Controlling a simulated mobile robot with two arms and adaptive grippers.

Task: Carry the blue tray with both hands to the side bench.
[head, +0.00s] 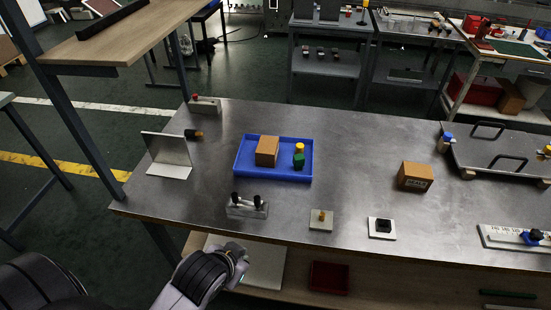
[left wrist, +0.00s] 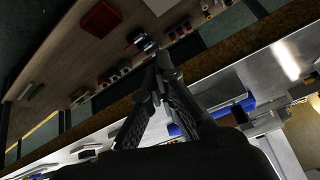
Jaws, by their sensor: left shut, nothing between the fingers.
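The blue tray (head: 247,167) lies flat on the metal-topped table. A brown box (head: 267,150) and a small green bottle with a yellow cap (head: 299,157) stand in it. My left gripper (head: 240,254) is at the table's front edge, below and left of the tray and apart from it. Its fingers meet, shut and empty, in the left wrist view (left wrist: 158,62). A blue strip (left wrist: 240,106) beyond the fingers there may be the tray. My right gripper is out of view. A wooden-topped bench (head: 125,38) stands at upper left; I cannot tell if it is the side bench.
A metal block with black knobs (head: 247,207) lies between the tray and the front edge. An angled metal plate (head: 170,155) stands left of the tray. Another brown box (head: 415,176) stands to the right. The tabletop just right of the tray is clear.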

